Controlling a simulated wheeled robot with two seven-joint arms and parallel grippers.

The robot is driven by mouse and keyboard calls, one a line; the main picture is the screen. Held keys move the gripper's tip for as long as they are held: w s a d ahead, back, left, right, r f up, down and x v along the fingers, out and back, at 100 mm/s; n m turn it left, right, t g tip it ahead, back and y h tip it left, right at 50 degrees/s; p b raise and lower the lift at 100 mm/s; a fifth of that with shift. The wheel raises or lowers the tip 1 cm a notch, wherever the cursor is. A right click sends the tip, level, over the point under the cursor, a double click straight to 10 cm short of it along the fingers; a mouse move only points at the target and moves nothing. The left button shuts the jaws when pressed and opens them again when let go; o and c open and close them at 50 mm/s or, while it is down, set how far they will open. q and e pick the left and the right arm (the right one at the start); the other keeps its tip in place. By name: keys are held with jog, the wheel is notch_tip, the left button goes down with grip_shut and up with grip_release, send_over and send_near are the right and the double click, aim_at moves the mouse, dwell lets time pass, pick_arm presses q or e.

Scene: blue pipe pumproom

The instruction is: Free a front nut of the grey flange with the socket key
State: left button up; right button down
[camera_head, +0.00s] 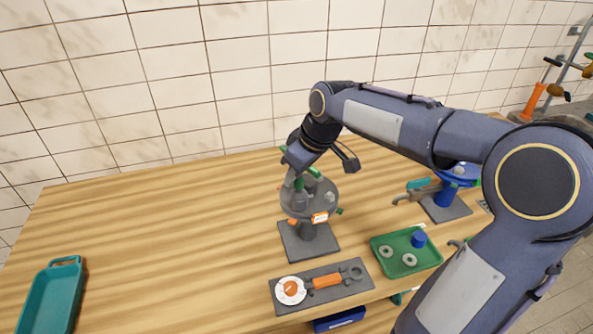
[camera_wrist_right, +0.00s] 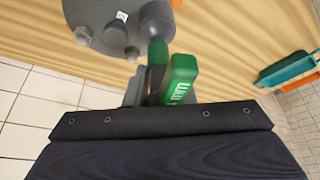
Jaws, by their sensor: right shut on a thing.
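The grey flange (camera_head: 322,207) stands on a post above a dark square base plate. My right gripper (camera_head: 294,168) is over its back left part, shut on the green-handled socket key (camera_head: 297,183), whose lower end is at the flange top. In the right wrist view the green handle (camera_wrist_right: 180,78) sits at the jaws, and a grey cylindrical socket (camera_wrist_right: 157,20) stands beside the flange edge (camera_wrist_right: 100,18). The jaw tips are mostly hidden there. A nut (camera_head: 331,197) shows on the flange's right side. I cannot tell whether the socket is around a nut. My left gripper is out of view.
A dark mat (camera_head: 345,287) with a white dish (camera_head: 290,290) and an orange-handled tool (camera_head: 327,281) lies in front. A green tray (camera_head: 382,256) holds rings and a blue cup. A blue flange (camera_head: 446,195) stands to the right. A teal tray (camera_head: 45,300) is far left; the table's left middle is clear.

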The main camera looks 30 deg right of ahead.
jog(key=shift+r, duration=0.25)
jog(key=shift+r+p, duration=1.45)
jog(key=shift+r, duration=0.25)
